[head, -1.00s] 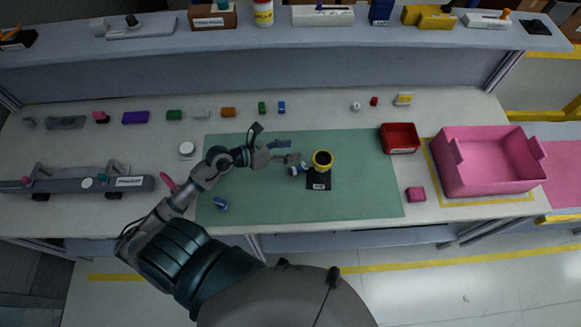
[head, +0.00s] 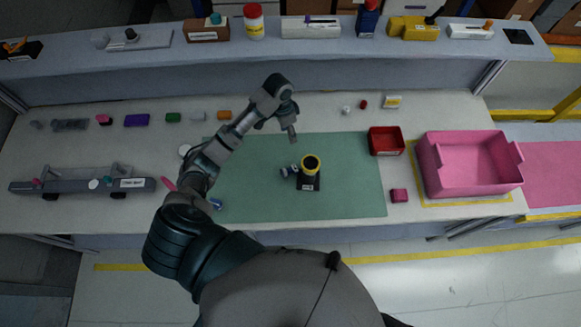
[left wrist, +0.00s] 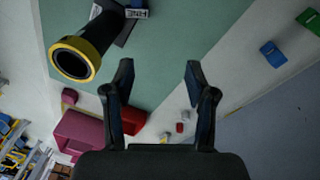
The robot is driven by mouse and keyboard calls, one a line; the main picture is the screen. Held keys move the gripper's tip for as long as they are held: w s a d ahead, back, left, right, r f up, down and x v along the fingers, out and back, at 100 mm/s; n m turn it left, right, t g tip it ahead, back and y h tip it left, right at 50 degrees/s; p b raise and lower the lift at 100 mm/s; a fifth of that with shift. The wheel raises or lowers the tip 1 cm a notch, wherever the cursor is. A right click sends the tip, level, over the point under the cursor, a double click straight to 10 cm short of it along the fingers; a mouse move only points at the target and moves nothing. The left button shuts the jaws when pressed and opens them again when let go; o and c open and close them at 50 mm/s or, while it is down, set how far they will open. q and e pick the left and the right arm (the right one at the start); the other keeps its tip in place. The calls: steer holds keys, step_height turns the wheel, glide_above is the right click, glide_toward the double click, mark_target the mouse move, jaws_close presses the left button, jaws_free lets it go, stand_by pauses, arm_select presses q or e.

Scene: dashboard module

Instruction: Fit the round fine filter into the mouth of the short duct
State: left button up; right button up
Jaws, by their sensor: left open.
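The short duct (head: 311,163) is a black cylinder with a yellow rim, upright on a dark base on the green mat (head: 340,195). Its open dark mouth faces up; it also shows at the upper left of the left wrist view (left wrist: 74,60). A small grey-blue piece (head: 288,171) lies against or just beside its left side. A white round disc (head: 184,150), perhaps the filter, is partly hidden by my left arm; I cannot be sure. My left gripper (head: 278,128) is open and empty, above the mat's back edge, behind and left of the duct. In the wrist view (left wrist: 158,75) nothing is between its fingers.
A red bin (head: 386,153) and a pink tub (head: 468,180) stand to the right, with a pink block (head: 399,195) nearer. A grey rail fixture (head: 70,186) is at the left. Small blocks line the back. The mat's front right is clear.

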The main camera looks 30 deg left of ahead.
arm_select(q)
steer(key=s+d+g, duration=0.2)
steer(key=p, duration=0.1)
glide_above(293, 168)
steer(key=a, duration=0.1)
steer(key=shift+m+h, duration=0.3)
steer(key=f, duration=1)
steer(key=shift+w+a+f, duration=0.1)
steer(key=shift+w+a, duration=0.05)
steer(key=shift+w, duration=0.15)
steer(key=shift+t, duration=0.3)
steer(key=p+x, duration=0.1)
steer(key=x, duration=0.5)
steer(key=shift+w, duration=0.15)
steer(key=c, duration=0.7)
